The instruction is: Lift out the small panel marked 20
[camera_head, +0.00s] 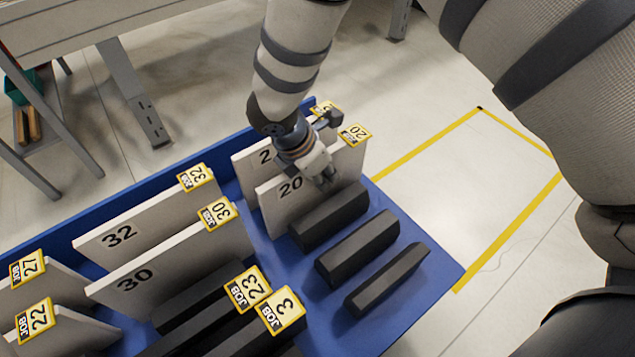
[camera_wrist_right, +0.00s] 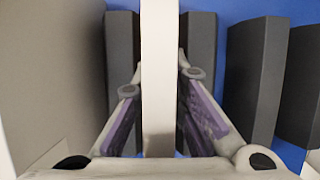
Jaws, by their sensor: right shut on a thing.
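The small white panel marked 20 (camera_head: 272,205) stands upright in the blue tray (camera_head: 448,277), with a yellow job tag (camera_head: 355,134) at its top corner. My right gripper (camera_head: 318,172) comes down from above and is shut on the panel's upper edge. In the right wrist view the panel's edge (camera_wrist_right: 159,60) runs between the two fingers of the gripper (camera_wrist_right: 160,84), with purple pads on either side. Whether the panel's lower edge touches the tray floor is hidden. My left gripper is not in view.
Another white panel (camera_head: 243,162) stands close behind, its number partly covered. Panels 32 (camera_head: 150,222) and 30 (camera_head: 165,270) stand to the left. Empty black blocks (camera_head: 358,248) lie to the right. A workbench (camera_head: 90,25) is at the upper left; floor beyond the tray is clear.

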